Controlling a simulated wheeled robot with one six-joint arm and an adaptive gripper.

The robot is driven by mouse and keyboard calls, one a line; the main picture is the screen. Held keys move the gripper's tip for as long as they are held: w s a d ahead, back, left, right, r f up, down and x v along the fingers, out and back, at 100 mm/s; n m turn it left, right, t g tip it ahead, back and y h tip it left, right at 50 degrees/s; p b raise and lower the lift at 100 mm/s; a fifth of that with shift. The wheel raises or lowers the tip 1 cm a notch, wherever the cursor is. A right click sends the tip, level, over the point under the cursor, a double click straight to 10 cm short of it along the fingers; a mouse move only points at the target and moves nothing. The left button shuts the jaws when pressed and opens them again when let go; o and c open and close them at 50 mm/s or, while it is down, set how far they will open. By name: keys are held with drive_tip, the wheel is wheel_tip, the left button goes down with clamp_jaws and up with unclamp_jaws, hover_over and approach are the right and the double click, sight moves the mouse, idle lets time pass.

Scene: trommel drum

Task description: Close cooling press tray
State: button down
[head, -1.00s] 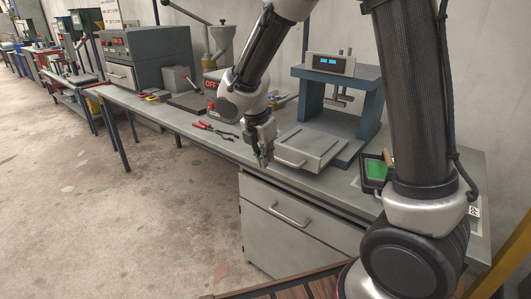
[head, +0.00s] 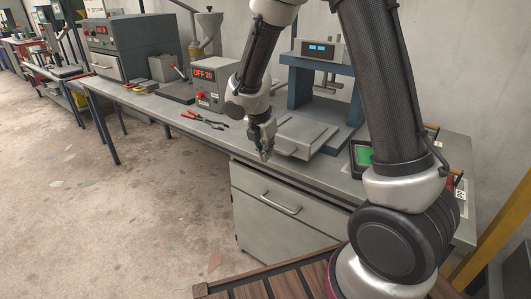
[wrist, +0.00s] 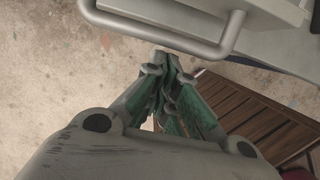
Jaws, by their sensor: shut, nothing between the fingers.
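The cooling press (head: 309,80) is a blue frame with a small lit display, standing on the grey bench. Its flat grey tray (head: 303,131) sticks out of the front of the press, towards the bench's front edge. The tray's bar handle (head: 285,154) is at its front; a bar handle also spans the top of the wrist view (wrist: 160,38). My gripper (head: 265,157) is shut and empty, pointing down just left of the handle. In the wrist view my green fingertips (wrist: 170,68) are together, close to the handle but apart from it in the picture.
Red-handled pliers (head: 200,118) lie on the bench (head: 150,106) to the left. A controller box reading OFF 20 (head: 210,88) stands behind them. A dark tray with a green inside (head: 363,157) is right of the press. A drawer cabinet (head: 275,210) is below.

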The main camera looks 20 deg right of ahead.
sight(307, 127)
drive_tip(key=w+d, duration=0.5)
drive_tip(key=d, duration=0.2)
drive_tip(key=w+d, duration=0.5)
drive_tip(key=d, duration=0.2)
drive_tip(key=w+d, duration=0.5)
drive_tip(key=d, duration=0.2)
drive_tip(key=shift+w+d, duration=0.5)
